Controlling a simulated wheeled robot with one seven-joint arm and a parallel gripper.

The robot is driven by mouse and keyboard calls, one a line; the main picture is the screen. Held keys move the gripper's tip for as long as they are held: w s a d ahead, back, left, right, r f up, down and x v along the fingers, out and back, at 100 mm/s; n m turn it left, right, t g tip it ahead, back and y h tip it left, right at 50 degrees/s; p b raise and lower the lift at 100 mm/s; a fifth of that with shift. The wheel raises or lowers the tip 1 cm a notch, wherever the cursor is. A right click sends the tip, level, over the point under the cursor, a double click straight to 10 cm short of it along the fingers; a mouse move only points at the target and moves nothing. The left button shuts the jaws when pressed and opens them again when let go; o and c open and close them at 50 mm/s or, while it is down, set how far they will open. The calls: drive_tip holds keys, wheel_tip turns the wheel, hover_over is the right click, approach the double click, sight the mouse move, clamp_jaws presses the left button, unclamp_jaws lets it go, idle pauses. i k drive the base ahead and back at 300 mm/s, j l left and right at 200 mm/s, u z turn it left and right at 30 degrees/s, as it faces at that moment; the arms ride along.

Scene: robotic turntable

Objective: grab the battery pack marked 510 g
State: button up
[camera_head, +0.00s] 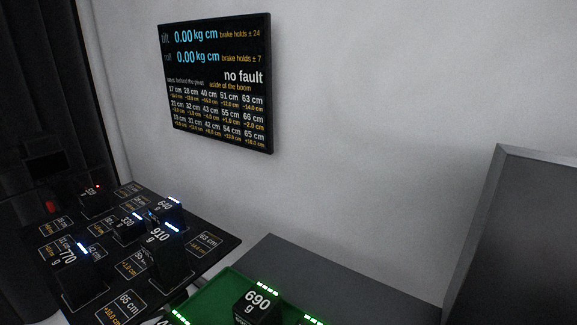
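No battery pack with a readable 510 g mark shows in the head view. A black pack marked 690 g (258,306) stands in a green tray (212,297) at the bottom, cut by the frame. On the dark board (229,246) at the lower left stand packs marked 910 g (170,264), 770 g (78,280), 640 (170,214) and apparently 330 (127,232). Another pack (94,203) with a red light is at the far left; its mark is too small to read surely. My gripper is not in view.
A wall screen (215,82) shows tilt 0.00 kg cm, roll 0.00 kg cm and "no fault". The board carries several printed cm labels. A grey surface (315,270) lies behind the tray. A large grey box (525,235) stands at the right; dark curtains hang at the left.

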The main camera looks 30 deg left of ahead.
sight(94, 201)
drive_tip(key=u, duration=1.95)
drive_tip(key=i+j+z, duration=0.1)
drive_tip(key=j, duration=0.25)
drive_tip(key=i+j, duration=0.35)
drive_tip(key=i+j+z, duration=0.15)
drive_tip(key=j, duration=0.2)
drive_tip(key=i+j, duration=0.25)
drive_tip(key=i+j+z, duration=0.15)
drive_tip(key=j, duration=0.35)
drive_tip(key=i+j, duration=0.2)
drive_tip(key=j, duration=0.2)
drive_tip(key=l+z, duration=0.05)
